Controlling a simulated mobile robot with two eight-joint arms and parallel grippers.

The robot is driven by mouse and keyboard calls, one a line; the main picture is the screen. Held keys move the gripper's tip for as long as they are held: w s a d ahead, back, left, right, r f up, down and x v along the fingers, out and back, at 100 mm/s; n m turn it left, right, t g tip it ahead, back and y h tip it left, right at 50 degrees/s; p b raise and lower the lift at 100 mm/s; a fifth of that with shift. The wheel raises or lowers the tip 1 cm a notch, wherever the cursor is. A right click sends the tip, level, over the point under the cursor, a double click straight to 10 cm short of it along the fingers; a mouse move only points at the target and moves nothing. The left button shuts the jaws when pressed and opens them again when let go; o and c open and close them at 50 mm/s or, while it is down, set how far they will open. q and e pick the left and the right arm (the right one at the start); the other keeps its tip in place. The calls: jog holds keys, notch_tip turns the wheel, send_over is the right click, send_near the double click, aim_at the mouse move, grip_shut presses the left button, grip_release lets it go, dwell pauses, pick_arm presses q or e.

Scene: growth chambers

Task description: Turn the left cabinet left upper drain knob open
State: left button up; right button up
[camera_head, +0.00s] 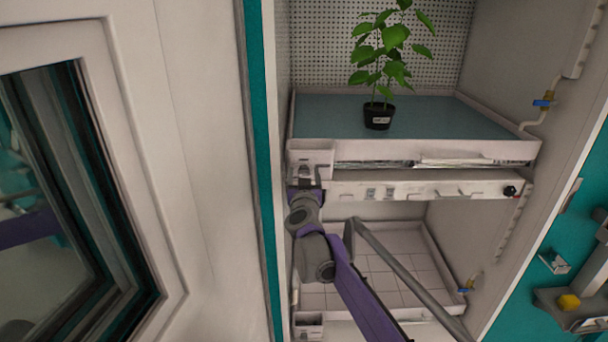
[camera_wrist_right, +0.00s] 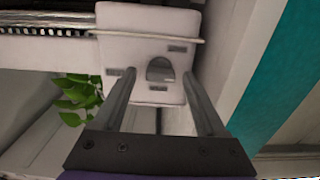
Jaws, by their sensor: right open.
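A white drain box (camera_head: 310,152) sits at the left front corner of the upper shelf tray (camera_head: 430,147). In the right wrist view the box face (camera_wrist_right: 112,22) carries a small grey rounded knob (camera_wrist_right: 159,70) with small labels around it. My right gripper (camera_head: 304,178) is just in front of the box. In the wrist view its two fingers (camera_wrist_right: 159,78) are open, one on each side of the knob, with gaps between. I cannot tell how far the tips are from the box face. The knob is hidden behind the gripper in the head view. My left gripper is not in view.
A potted plant (camera_head: 378,115) stands on the upper tray. An open white door with a window (camera_head: 200,150) fills the left. A front rail with a black knob (camera_head: 509,190) runs below the tray. A blue valve (camera_head: 543,103) is on the right wall. The lower tray (camera_head: 385,285) is bare.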

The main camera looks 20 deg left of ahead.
jog(key=shift+c, duration=0.3)
grip_shut()
